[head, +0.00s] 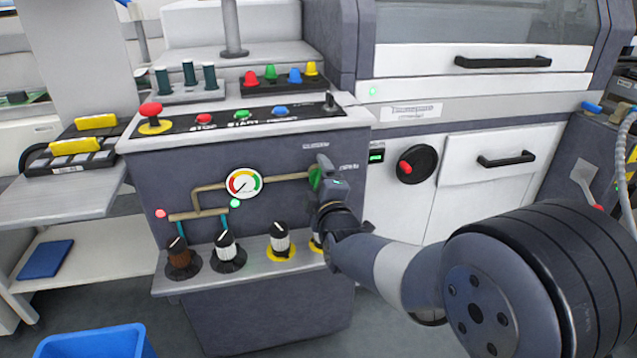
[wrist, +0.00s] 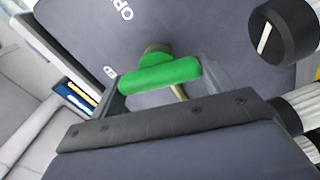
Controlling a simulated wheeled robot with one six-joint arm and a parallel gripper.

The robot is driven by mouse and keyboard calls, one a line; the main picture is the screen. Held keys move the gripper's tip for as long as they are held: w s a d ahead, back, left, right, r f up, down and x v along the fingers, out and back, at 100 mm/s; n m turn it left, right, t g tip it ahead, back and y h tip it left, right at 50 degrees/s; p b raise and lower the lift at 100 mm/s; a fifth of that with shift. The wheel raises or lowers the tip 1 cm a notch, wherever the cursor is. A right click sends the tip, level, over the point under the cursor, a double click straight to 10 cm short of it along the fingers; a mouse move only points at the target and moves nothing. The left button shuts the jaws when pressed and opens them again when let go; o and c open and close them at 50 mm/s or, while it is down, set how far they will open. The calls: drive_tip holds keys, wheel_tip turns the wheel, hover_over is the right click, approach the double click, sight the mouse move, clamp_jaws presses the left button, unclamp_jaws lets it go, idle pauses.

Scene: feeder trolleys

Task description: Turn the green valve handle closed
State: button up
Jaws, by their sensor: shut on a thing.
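The green valve handle (wrist: 160,74) lies across the brass valve stem (wrist: 156,50) on the dark front panel in the wrist view. My gripper (wrist: 160,82) has a finger at each end of the handle and is shut on it. In the head view the handle (head: 316,178) is a small green patch at the right end of the brass pipe (head: 285,178), mostly hidden by my gripper (head: 322,178). Letters reading "OP" (wrist: 124,12) show on the panel near the handle. The handle's angle to the pipe is hard to tell in the head view.
Several knobs on a ledge (head: 200,278) sit below the pipe, one close under my gripper. A gauge (head: 244,183) is left of the valve. The button panel (head: 240,118) is above. A white cabinet (head: 480,210) stands right, and a blue bin (head: 95,343) front left.

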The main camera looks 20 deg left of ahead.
drive_tip(key=shift+n, duration=1.4)
drive_tip(key=shift+f+n, duration=0.1)
drive_tip(key=shift+n, duration=0.2)
drive_tip(key=o, duration=1)
drive_tip(key=p+v, duration=0.1)
drive_tip(key=v, duration=0.9)
drive_tip(key=shift+s+d+f, duration=0.1)
drive_tip(key=shift+s+d, duration=0.1)
drive_tip(key=shift+s, duration=0.1)
drive_tip(key=b+x, duration=0.1)
drive_tip(key=x, duration=0.9)
drive_tip(key=shift+w+a, duration=0.25)
drive_tip(key=shift+w, duration=0.05)
